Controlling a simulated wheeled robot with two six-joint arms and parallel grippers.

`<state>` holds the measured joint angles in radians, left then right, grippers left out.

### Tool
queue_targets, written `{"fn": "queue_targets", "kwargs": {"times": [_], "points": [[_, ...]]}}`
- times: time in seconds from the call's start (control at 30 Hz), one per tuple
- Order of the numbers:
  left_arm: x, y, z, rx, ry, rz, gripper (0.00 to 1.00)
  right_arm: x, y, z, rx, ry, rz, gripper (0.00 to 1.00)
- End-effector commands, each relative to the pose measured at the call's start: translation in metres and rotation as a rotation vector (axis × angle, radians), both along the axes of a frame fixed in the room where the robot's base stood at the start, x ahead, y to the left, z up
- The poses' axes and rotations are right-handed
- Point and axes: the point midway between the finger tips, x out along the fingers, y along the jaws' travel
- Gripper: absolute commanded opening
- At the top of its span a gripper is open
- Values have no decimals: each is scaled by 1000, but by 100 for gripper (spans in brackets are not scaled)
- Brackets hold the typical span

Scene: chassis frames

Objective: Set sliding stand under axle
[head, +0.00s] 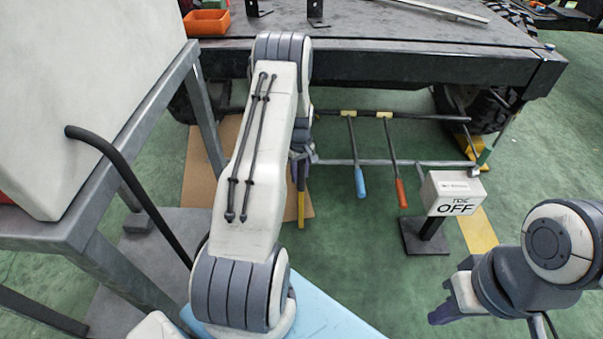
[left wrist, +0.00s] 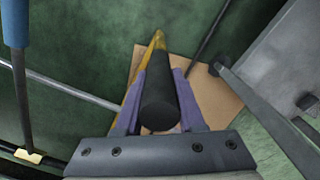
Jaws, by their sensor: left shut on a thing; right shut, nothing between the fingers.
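My left gripper (head: 301,152) is low in front of the bench frame, partly hidden by my left arm. In the left wrist view its purple fingers are shut on a dark round handle (left wrist: 159,105), seen end-on. A yellow bar (head: 301,207) shows beyond the handle; it also shows in the left wrist view (left wrist: 132,98). I cannot tell what its lower end rests on. My right gripper (head: 446,307) is shut and empty at the lower right. No axle can be clearly made out under the frame; a dark wheel (head: 487,108) shows at its right end.
A blue-handled lever (head: 359,180) and an orange-handled lever (head: 402,192) hang forward from the bars. An OFF sign box (head: 452,192) stands on a dark post. A brown board (head: 245,170) lies on the floor. A grey table frame (head: 105,260) is close on the left.

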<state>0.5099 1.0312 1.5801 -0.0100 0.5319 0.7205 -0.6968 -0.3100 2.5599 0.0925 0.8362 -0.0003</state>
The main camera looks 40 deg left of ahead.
Motion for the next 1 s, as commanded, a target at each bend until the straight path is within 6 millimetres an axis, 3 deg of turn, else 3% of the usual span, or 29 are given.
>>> {"fn": "queue_targets", "kwargs": {"times": [0.03,0.17,0.2,0.23,0.27,0.63,1.0], "points": [[7,-7,0,-4,-10,0,0,0,0,-1,0,0,0,0],[5,-4,0,-3,-12,5,0,0,0,-1,0,0,0,0],[4,-3,0,-3,-11,6,53,0,0,-1,0,0,0,0],[4,-2,0,-3,-11,7,64,0,0,-1,0,0,0,0],[3,-1,0,-3,-11,8,67,0,0,-1,0,0,0,0],[-3,6,7,-2,-7,17,67,0,0,3,0,0,0,0],[0,3,77,-2,-9,13,67,0,0,33,0,0,0,0]]}}
